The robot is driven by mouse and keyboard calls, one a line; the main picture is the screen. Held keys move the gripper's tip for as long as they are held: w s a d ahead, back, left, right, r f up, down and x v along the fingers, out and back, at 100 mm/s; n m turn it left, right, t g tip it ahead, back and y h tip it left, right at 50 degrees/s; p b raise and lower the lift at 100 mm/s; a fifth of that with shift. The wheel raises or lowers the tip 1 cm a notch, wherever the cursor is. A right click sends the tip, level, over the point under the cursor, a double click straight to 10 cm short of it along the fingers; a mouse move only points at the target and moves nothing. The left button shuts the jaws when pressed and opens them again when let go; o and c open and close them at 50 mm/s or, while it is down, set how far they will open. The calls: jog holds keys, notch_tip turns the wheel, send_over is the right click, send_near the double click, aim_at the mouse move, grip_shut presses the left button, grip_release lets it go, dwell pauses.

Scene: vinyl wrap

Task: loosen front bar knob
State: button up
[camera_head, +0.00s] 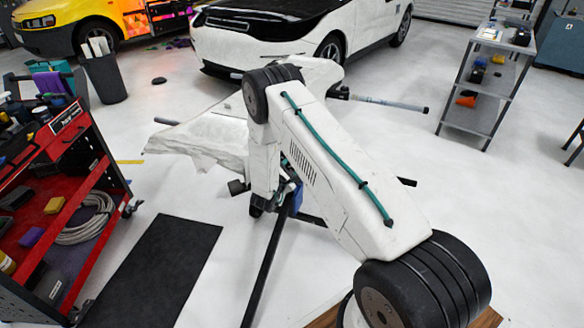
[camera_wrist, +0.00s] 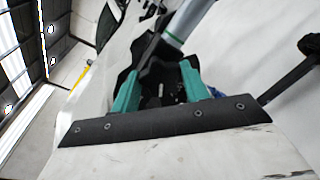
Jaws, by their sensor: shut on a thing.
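In the wrist view, my gripper (camera_wrist: 160,70) shows as two teal fingers on a dark base. The fingers are shut on a black knob (camera_wrist: 162,88), which lies between them and is partly hidden. A grey bar (camera_wrist: 190,18) runs up and away just beyond the fingertips. In the head view my white arm reaches down to the stand and hides most of the knob and the fingers. The stand's long black bar (camera_head: 266,265) runs toward the bottom of the picture. A grey bar with a black end (camera_head: 385,102) sticks out to the right.
A white-covered panel (camera_head: 205,140) rests on the stand. A red tool cart (camera_head: 60,160) and a black mat (camera_head: 155,270) are at left. A metal shelf cart (camera_head: 482,85) stands at right. A white car (camera_head: 270,40) is behind.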

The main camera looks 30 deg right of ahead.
jog(key=n, duration=0.5)
jog(key=shift+a, duration=0.1)
jog(key=shift+f, duration=0.1)
dwell(0.6)
jog(key=o, duration=1)
jog(key=shift+c, duration=0.2)
jog(key=v, duration=0.7)
jog(key=shift+s+a, duration=0.15)
jog(key=shift+a, duration=0.25)
jog(key=shift+f, duration=0.1)
